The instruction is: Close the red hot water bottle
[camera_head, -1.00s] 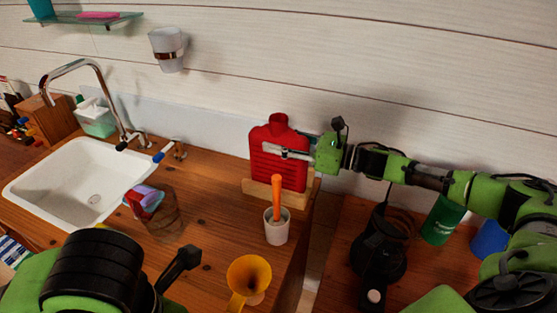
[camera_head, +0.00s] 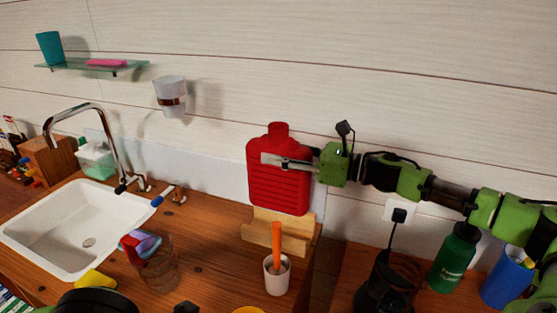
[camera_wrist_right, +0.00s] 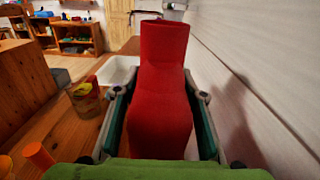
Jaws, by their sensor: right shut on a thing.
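The red hot water bottle (camera_head: 279,190) stands upright above the wooden holder (camera_head: 262,229) at the back of the counter. Its lower edge shows above the holder's front and looks raised out of it. My right gripper (camera_head: 288,162) reaches in from the right and is shut on the bottle's upper body, below the neck. In the right wrist view the bottle (camera_wrist_right: 160,105) fills the space between the two fingers. The neck points up in the head view; I see no separate stopper. My left gripper is not in view; only dark parts of my left arm show at the bottom edge.
A white cup (camera_head: 278,281) with an orange stick stands in front of the holder. A glass (camera_head: 160,265) with coloured things stands by the sink (camera_head: 65,235). A dark appliance (camera_head: 382,285), green bottle (camera_head: 455,257) and blue container (camera_head: 505,278) are at right.

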